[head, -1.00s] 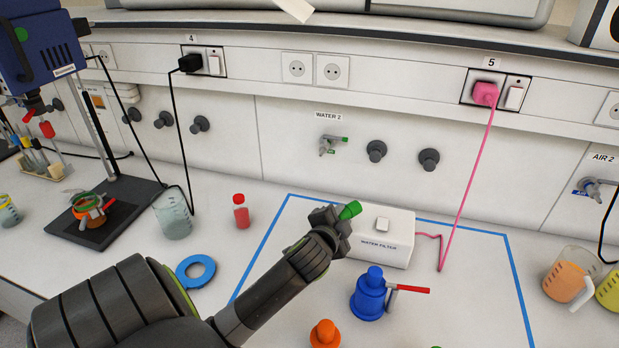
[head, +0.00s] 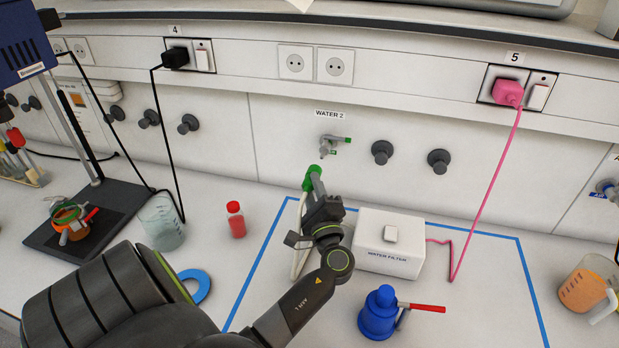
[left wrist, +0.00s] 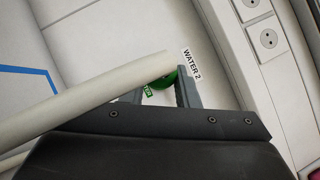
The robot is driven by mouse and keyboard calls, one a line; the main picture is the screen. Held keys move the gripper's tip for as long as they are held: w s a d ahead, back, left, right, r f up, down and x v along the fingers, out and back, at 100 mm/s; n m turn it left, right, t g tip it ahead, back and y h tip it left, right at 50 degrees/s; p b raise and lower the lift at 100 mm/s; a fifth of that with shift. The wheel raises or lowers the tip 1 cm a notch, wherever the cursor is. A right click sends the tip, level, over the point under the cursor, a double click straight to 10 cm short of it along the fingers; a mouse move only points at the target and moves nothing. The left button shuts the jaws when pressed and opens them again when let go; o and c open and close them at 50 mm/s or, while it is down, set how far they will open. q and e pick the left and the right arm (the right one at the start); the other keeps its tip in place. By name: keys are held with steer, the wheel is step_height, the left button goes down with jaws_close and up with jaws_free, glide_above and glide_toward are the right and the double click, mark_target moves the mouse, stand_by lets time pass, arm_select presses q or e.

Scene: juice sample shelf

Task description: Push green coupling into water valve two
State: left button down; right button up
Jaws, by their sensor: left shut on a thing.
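The green coupling (head: 312,178) is in my left gripper (head: 316,186), with a pale hose hanging from it. It is raised below and slightly left of the WATER 2 valve (head: 328,146), a grey tap with a green handle on the wall. The coupling and the valve outlet look apart. In the left wrist view, my gripper (left wrist: 161,92) is shut on the coupling (left wrist: 163,80), and the hose (left wrist: 80,100) crosses in front and hides part of it. My right gripper does not show.
The white water filter box (head: 388,243) stands right of my left arm, inside the blue tape outline (head: 484,236). A red-capped bottle (head: 236,220) stands left. Dark knobs (head: 382,152) sit right of the valve.

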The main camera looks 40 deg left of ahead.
mark_target(320, 172)
arm_select(q)
steer(key=shift+w+d+r, duration=0.15)
steer(key=shift+w+r, duration=0.05)
steer(key=shift+r, duration=0.1)
steer(key=shift+w+a+r, duration=0.1)
steer(key=shift+w+a, duration=0.1)
steer(key=shift+w, duration=0.25)
steer(key=shift+w+a+f, duration=0.1)
steer(key=shift+w+a, duration=0.25)
steer(key=shift+w, duration=0.2)
steer(key=shift+w+a+f, duration=0.1)
steer(key=shift+w+a, duration=0.2)
steer(key=shift+w, duration=0.2)
steer(key=shift+s+d+r+b, duration=0.1)
steer(key=shift+d+b, duration=0.05)
steer(key=shift+b, duration=0.2)
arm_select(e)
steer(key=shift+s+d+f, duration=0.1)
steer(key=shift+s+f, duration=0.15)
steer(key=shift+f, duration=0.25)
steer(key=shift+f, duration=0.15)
arm_select(q)
steer(key=shift+w+a+b, duration=0.2)
steer(key=shift+b, duration=0.1)
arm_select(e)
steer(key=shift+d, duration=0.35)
